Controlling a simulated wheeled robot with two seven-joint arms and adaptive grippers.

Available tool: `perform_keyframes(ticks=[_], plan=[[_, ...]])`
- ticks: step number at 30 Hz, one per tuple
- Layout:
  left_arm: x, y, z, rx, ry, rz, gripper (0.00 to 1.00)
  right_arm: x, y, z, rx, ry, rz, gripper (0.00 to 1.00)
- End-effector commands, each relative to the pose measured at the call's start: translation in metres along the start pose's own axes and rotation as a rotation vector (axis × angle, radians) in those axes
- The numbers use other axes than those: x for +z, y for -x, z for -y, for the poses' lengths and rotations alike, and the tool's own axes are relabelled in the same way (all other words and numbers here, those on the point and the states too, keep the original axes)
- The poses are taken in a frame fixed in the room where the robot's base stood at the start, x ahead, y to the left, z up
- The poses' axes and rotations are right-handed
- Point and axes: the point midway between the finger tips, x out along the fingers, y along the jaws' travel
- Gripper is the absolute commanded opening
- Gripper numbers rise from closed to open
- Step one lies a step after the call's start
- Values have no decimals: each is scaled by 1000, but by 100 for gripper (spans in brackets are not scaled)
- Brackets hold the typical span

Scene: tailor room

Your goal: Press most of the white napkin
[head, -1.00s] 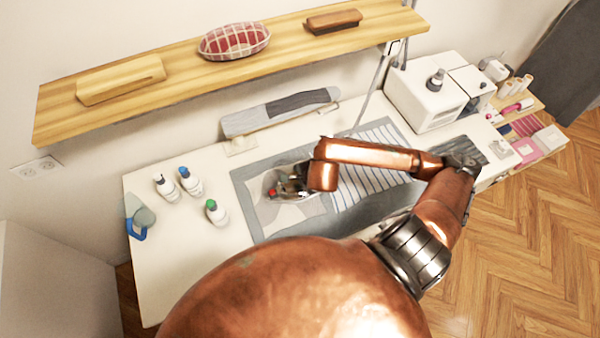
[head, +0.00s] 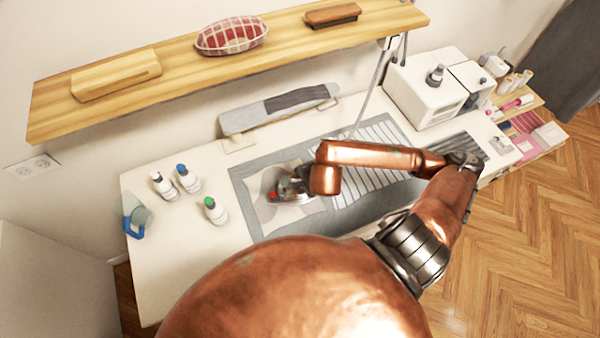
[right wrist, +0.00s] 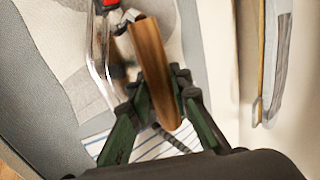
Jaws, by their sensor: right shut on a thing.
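The white napkin (head: 290,219) lies on the grey mat (head: 241,184) on the table, and it looks pale grey-white. An iron with a red part (head: 273,195) is on or just over the napkin; I cannot tell whether it touches. My right gripper (head: 297,184) is at the iron, partly hidden by my arm. In the right wrist view, my right gripper's green fingers (right wrist: 160,95) are shut on the iron's wooden handle (right wrist: 149,62). The iron's clear, shiny body shows beside the handle. My left gripper is in neither view.
A striped cloth (head: 375,180) lies right of the napkin. Several bottles (head: 188,180) and a blue-handled spray bottle (head: 135,222) stand at left. A sleeve board (head: 278,108) is behind the mat, and a white machine (head: 425,90) stands at back right. The table's left front is clear.

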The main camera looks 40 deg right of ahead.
Motion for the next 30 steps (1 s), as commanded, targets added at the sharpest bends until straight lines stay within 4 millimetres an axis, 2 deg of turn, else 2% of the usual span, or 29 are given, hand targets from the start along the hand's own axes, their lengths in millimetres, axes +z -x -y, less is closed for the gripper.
perform_keyframes(ticks=[22, 30], plan=[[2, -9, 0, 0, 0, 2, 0, 0, 16, -24, -1, 1, 1, 0], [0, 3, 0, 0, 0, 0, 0, 0, 22, -30, 1, 1, 0, 0]])
